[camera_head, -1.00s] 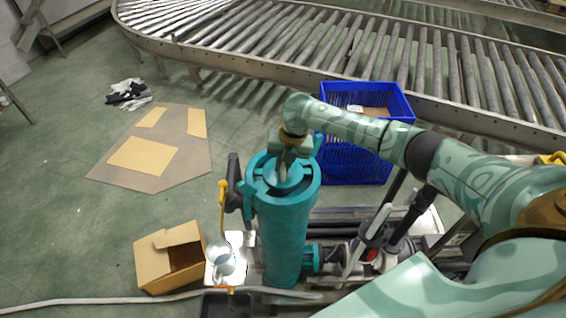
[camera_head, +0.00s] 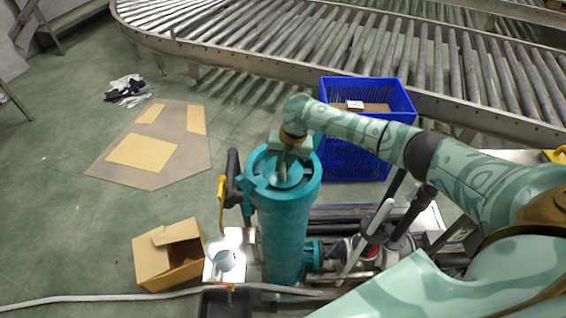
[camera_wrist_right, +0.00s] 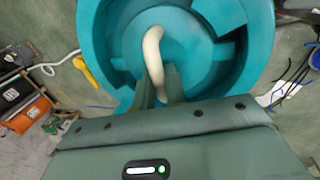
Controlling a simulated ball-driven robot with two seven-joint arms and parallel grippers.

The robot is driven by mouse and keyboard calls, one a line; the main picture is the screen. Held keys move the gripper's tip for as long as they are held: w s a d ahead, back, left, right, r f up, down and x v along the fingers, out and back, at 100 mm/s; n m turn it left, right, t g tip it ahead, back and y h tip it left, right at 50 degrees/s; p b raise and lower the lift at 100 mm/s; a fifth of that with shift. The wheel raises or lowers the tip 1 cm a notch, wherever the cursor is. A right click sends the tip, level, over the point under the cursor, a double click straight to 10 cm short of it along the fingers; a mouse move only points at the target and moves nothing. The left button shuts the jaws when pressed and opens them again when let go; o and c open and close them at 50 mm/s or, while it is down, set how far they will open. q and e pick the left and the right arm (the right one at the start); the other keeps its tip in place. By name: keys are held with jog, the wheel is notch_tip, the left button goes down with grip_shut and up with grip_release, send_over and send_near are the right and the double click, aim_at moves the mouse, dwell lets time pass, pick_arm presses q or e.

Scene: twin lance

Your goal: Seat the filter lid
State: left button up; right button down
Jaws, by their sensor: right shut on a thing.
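The teal filter housing (camera_head: 284,235) stands upright in the middle of the head view, with a wide rim around its top. The round teal filter lid (camera_head: 276,178) lies within that rim. I cannot tell whether it is fully down or level. In the right wrist view the lid (camera_wrist_right: 197,58) shows a curved cream handle (camera_wrist_right: 153,47) and the ring of the housing around it. My right gripper (camera_wrist_right: 158,88) is shut on this handle. In the head view my right gripper (camera_head: 288,165) is above the lid and partly hides it. My left gripper is out of view.
A dark clamp arm with a yellow handle (camera_head: 221,190) stands close left of the housing. A blue crate (camera_head: 365,158) is behind right, and pipes and valves (camera_head: 365,245) are right. An open cardboard box (camera_head: 160,262) is at lower left. The roller conveyor (camera_head: 330,45) crosses the back.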

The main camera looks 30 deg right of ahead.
aim_at(295, 173)
jog(key=shift+f, duration=0.15)
jog(key=c, duration=1.4)
grip_release()
jog(key=shift+o, duration=0.2)
jog(key=p+v, duration=0.3)
jog(key=v, duration=1.3)
